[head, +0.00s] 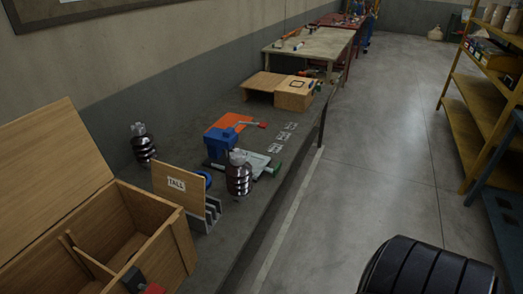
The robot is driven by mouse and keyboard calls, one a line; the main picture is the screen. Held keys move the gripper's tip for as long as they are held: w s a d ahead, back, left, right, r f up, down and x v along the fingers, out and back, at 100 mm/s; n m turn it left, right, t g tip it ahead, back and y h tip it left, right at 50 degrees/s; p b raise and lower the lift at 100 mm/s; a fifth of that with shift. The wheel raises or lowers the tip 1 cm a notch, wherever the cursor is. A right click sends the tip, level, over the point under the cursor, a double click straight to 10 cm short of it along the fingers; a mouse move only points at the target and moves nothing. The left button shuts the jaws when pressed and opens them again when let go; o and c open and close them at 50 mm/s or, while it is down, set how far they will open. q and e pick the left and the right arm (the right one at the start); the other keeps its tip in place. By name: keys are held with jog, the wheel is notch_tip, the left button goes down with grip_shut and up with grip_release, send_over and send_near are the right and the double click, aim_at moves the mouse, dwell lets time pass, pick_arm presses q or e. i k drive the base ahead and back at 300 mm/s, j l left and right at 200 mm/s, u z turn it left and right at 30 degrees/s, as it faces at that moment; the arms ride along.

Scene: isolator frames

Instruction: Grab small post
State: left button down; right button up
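Two dark ribbed posts with pale metal tops stand upright on the grey bench. One post (143,146) is by the wall, behind the wooden panel labelled "TALL" (175,181). The other post (239,176) is right of the panel, near the bench's front edge. I cannot tell for sure which is the small one. Neither gripper is in view, and nothing is seen touching the posts.
An open wooden box (172,246) with dividers stands at the left. Grey upright plates (212,213), a blue vise-like device (222,144) and an orange sheet (236,122) crowd the bench.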

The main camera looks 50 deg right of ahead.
aim_at(239, 174)
jog(key=z, duration=1.25)
jog(key=i+l, duration=0.2)
jog(key=i+l+u, duration=0.45)
jog(key=i+l, duration=0.2)
jog(key=l, duration=0.15)
jog(key=i+l+u, duration=0.25)
jog(key=l, duration=0.2)
